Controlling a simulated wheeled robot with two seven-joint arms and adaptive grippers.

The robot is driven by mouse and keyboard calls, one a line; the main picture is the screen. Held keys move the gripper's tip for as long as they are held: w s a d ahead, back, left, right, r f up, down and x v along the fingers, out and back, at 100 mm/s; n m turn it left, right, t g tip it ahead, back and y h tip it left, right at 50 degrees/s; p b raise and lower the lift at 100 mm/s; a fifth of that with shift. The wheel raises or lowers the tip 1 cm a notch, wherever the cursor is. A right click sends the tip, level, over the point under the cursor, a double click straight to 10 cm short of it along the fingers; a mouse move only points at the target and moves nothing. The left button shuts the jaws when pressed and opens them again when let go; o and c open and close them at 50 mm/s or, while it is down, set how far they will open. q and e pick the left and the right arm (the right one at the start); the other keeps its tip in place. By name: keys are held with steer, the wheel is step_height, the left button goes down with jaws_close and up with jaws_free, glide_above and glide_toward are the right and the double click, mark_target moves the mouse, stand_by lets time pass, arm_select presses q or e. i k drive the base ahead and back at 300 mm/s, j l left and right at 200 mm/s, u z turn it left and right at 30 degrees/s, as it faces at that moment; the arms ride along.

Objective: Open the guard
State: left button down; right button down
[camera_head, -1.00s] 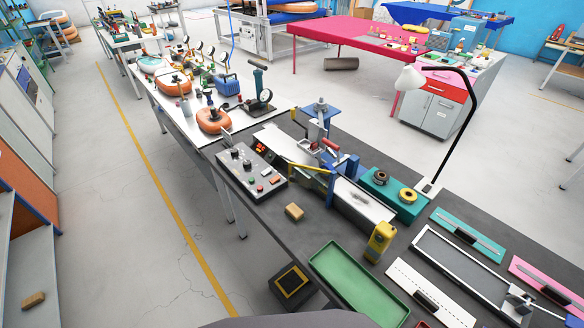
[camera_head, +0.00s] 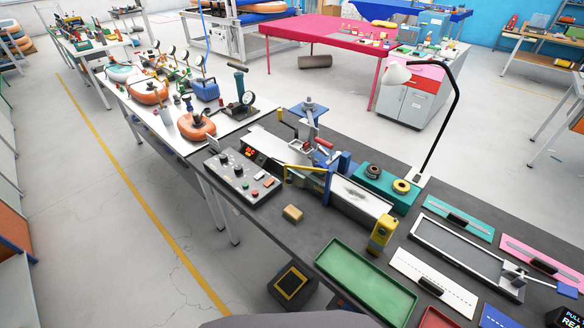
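A bench machine with blue posts (camera_head: 342,166) and a long pale bed (camera_head: 357,195) stands on the dark worktop in the middle of the head view. A yellow-edged frame (camera_head: 305,170), which looks like the guard, crosses the bed at its middle. I cannot tell from this view whether it is shut or partly raised. A grey control box (camera_head: 243,181) with several knobs and coloured buttons sits just left of the machine. Neither of my grippers is in view.
A wooden block (camera_head: 292,213), a yellow device (camera_head: 381,234) and a green tray (camera_head: 366,280) lie on the near side of the worktop. A black-armed lamp (camera_head: 443,120) stands behind the machine. The floor left of the worktop is clear.

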mark_target(288, 180)
steer(key=j+z, duration=0.7)
steer(key=j, duration=0.2)
steer(key=k+j+z, duration=0.15)
steer(key=j+z, duration=0.25)
steer(key=k+j+z, duration=0.2)
steer(key=j+z, duration=0.15)
steer(key=j, duration=0.1)
